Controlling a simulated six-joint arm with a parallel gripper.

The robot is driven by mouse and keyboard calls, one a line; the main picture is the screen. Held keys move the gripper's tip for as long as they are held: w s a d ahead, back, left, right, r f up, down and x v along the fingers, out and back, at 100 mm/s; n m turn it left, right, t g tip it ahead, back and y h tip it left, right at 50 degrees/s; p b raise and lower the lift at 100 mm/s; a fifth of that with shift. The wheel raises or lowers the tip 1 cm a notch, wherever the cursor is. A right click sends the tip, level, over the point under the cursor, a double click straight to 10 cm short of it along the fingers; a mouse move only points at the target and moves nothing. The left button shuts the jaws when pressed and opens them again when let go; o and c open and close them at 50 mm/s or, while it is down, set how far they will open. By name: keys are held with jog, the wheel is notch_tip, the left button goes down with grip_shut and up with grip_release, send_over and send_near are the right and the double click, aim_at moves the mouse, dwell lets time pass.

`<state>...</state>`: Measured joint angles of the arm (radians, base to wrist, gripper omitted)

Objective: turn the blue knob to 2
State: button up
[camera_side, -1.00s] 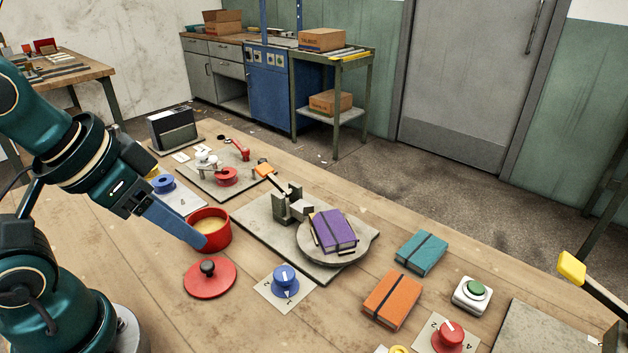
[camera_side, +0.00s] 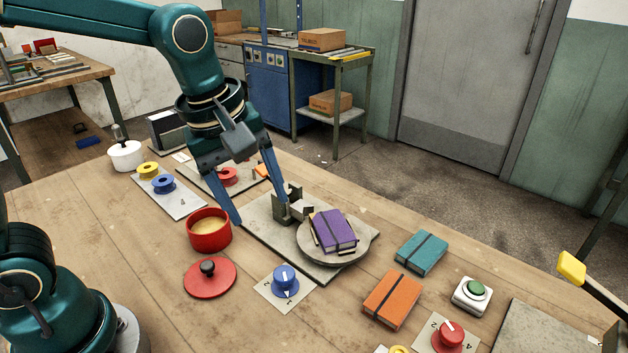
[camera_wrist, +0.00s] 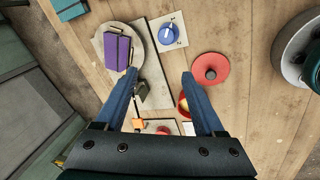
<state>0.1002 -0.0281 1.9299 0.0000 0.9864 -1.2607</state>
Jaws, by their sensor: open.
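The blue knob (camera_side: 286,280) stands on a pale square plate (camera_side: 264,293) near the front middle of the table. In the wrist view the blue knob (camera_wrist: 169,34) shows from above, with a white pointer line and small marks on its plate; the value it points at is too small to read surely. My gripper (camera_side: 261,215) is open and empty, above the table between the red pot and the clamp. It is behind the knob and apart from it. In the wrist view my gripper (camera_wrist: 160,73) has its fingers spread below the knob in the picture.
A red pot (camera_side: 210,239) and red lid (camera_side: 209,281) are left of the knob. A purple book (camera_side: 333,230) lies on a round turntable (camera_side: 345,258) behind right. An orange book (camera_side: 392,300), teal book (camera_side: 421,253), green button (camera_side: 475,288) and red knob (camera_side: 449,335) stand right.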

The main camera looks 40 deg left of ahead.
jog(key=n+g, duration=0.1)
jog(key=g, duration=0.1)
send_over(284, 272)
jog(key=f, duration=0.5)
jog(key=shift+w+a+f, duration=0.25)
jog(key=shift+g, duration=0.5)
jog(key=shift+s+d+f, duration=0.15)
jog(key=shift+f, duration=1.75)
jog(key=shift+s+d+f, duration=0.1)
jog(key=shift+f, duration=1.8)
grip_shut()
